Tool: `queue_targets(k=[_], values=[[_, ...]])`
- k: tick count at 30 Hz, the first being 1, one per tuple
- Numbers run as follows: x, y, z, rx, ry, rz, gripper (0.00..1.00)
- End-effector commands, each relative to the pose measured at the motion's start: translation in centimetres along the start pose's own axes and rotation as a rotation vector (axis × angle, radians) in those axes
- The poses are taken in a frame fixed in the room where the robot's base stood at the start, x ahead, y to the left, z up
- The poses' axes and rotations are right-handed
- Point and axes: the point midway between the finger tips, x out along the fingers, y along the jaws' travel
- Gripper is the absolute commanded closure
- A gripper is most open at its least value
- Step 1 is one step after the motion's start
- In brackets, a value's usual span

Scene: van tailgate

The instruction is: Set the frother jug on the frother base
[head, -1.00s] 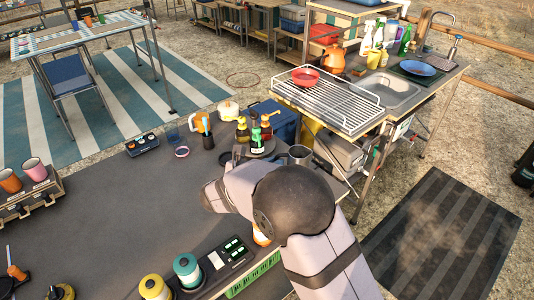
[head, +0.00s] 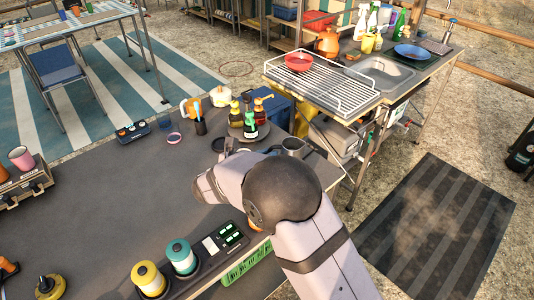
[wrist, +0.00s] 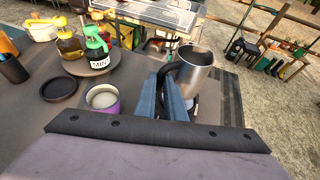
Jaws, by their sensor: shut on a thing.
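The frother jug, a bare metal vessel, shows in the wrist view (wrist: 195,68) and beyond my arm in the head view (head: 293,146). My gripper (wrist: 172,92) is shut on its dark handle, and the jug stands roughly upright to the right of the fingers. The jug's underside and what lies below it are hidden. A black round disc with a raised rim (wrist: 58,90) lies on the dark table to the left; it also shows in the head view (head: 222,144). It may be the frother base; I cannot tell for sure.
A purple cup (wrist: 103,99) stands close left of my fingers. Behind it, bottles stand on a round tray (wrist: 92,68). A wire dish rack (head: 325,88) is beyond the table's right edge. The table's middle (head: 120,195) is clear.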

Motion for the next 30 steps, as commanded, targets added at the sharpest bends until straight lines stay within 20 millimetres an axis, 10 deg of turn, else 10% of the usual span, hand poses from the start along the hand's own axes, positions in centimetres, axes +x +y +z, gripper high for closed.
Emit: queue_targets(k=[30], values=[[0.7, 0.0, -1.8, 0.001, -0.002, 0.0, 1.0]])
